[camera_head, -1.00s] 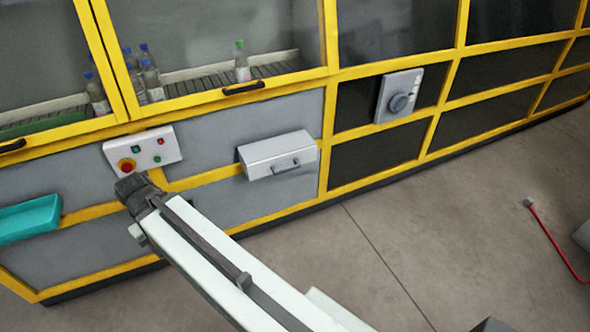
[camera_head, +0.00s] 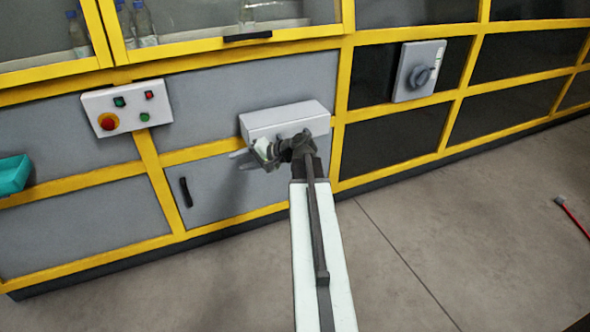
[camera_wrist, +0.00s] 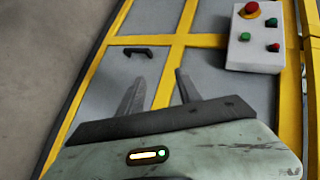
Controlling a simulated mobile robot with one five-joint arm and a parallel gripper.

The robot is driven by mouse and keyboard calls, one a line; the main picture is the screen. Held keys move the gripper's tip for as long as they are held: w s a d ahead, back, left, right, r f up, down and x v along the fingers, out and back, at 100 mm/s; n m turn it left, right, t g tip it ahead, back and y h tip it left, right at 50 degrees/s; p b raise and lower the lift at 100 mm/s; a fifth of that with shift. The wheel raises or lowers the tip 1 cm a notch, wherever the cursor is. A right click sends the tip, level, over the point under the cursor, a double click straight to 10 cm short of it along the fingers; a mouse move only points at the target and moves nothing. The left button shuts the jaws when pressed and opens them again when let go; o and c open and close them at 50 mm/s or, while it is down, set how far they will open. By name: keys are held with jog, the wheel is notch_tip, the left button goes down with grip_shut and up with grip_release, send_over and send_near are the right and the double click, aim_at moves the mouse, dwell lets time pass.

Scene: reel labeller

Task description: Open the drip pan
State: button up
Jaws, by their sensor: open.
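A pale grey box (camera_head: 284,120) juts from the machine's front in the head view; I take it for the drip pan. Its handle, on its lower front, is hidden behind my arm's end. My gripper (camera_head: 240,160) is in front of the box's lower left part, pointing left, open and empty. I cannot tell whether it touches the box. In the wrist view my gripper's two fingers (camera_wrist: 158,82) stand apart with nothing between them. They point at grey panels with a black handle (camera_wrist: 137,52); the box is not in that view.
A control box (camera_head: 127,108) with a red button is left of my gripper. A lower panel has a black handle (camera_head: 185,192). A teal tray (camera_head: 13,174) is at the far left, a rotary switch (camera_head: 418,71) at the right.

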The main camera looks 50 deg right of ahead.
jog(key=s+d+f+m+t+h+b, duration=0.1)
jog(key=s+d+f+m+t+b, duration=0.15)
jog(key=d, duration=0.55)
jog(key=s+d+f+m+t+h+b, duration=0.15)
jog(key=d+b, duration=0.25)
jog(key=d, duration=0.4)
jog(key=m+t+h+b, duration=0.2)
jog(key=m+t+h, duration=0.1)
send_near(287, 127)
notch_tip(287, 127, down, 3)
jog(key=s, duration=0.3)
jog(key=w, duration=0.8)
jog(key=shift+w+d, duration=0.1)
jog(key=shift+w, duration=0.1)
grip_shut()
